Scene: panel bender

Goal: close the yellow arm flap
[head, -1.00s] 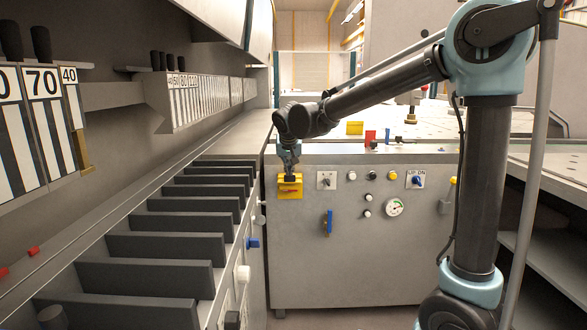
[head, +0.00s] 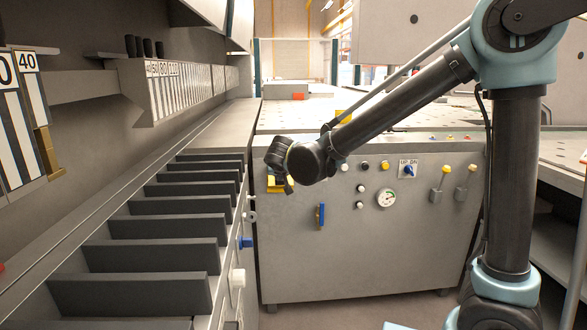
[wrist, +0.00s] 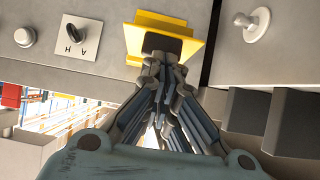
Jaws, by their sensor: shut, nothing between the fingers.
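The yellow flap (wrist: 168,27) is at the top middle of the wrist view, with a dark recess or pad on its face. It stands out from the grey panel front. My gripper (wrist: 160,58) is shut, its fingertips at the flap's dark area. I cannot tell whether they touch it. In the head view, only a piece of the yellow flap (head: 272,184) shows at the panel's upper left. My wrist and forearm hide the rest of it and most of the gripper.
The grey cabinet (head: 345,255) carries a gauge (head: 386,198), a blue-and-yellow handle (head: 321,216) and several knobs. A rotary switch plate (wrist: 77,37) and a light knob (wrist: 256,22) flank the flap. A rack of dark dividers (head: 165,228) runs along the left.

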